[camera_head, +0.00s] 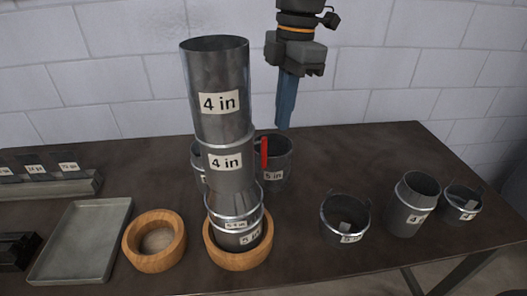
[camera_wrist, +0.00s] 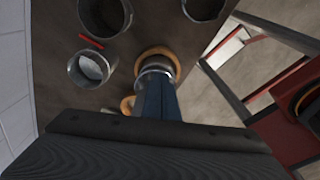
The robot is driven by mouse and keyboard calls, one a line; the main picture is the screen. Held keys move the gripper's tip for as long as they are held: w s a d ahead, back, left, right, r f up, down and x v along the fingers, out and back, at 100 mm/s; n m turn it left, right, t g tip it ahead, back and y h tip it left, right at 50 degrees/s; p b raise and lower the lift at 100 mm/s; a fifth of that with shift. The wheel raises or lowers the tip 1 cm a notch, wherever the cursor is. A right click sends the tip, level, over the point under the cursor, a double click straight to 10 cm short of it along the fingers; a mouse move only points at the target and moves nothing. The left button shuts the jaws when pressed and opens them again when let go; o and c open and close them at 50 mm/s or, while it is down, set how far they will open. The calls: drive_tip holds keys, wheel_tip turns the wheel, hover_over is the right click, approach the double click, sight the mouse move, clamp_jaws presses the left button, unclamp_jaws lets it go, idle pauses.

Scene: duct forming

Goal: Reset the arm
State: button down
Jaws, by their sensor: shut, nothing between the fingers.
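My gripper (camera_head: 283,124) hangs fingers-down in the air at the upper middle of the head view, behind and right of the duct stack. Its blue fingers are shut together and empty; they also show in the wrist view (camera_wrist: 158,82). The grey metal duct stack (camera_head: 222,105) stands upright, with two "4 in" labels on its upper pieces and "5 in" at the bottom. Its base sits in a wooden ring (camera_head: 240,259). My gripper is apart from the stack. In the wrist view, a wooden ring (camera_wrist: 148,53) shows partly hidden behind the fingers.
A second wooden ring (camera_head: 154,241) and a grey tray (camera_head: 81,242) lie at left. Metal pieces stand at right, including a "4" duct (camera_head: 412,204) and a "5" collar (camera_head: 345,218). A red object (camera_head: 264,153) shows by a "5 in" piece (camera_head: 275,157). A block wall is behind.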

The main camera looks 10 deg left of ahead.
drive_tip(key=shift+r, duration=0.5)
